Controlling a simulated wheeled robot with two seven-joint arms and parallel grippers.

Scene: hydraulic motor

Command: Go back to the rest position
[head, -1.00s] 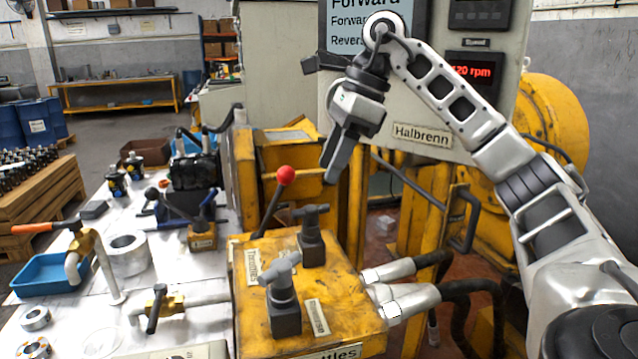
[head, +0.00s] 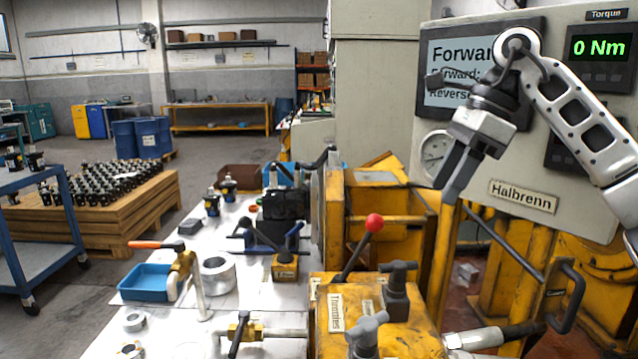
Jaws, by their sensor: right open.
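My right gripper (head: 456,178) hangs in the air at the upper right, in front of the grey control panel (head: 590,140). Its jaws are open and empty, and the fingers point down and to the left. It is apart from the panel and from the red-knobbed lever (head: 374,223) below it. My right arm comes in from the right edge. My left gripper is not in view.
The yellow valve block (head: 405,335) with grey T-handles (head: 398,278) stands at lower centre. The white table (head: 240,312) holds a blue tray (head: 146,283), a metal ring (head: 217,276) and fittings. A wooden pallet (head: 110,207) and a blue cart (head: 62,235) stand left, with open floor behind.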

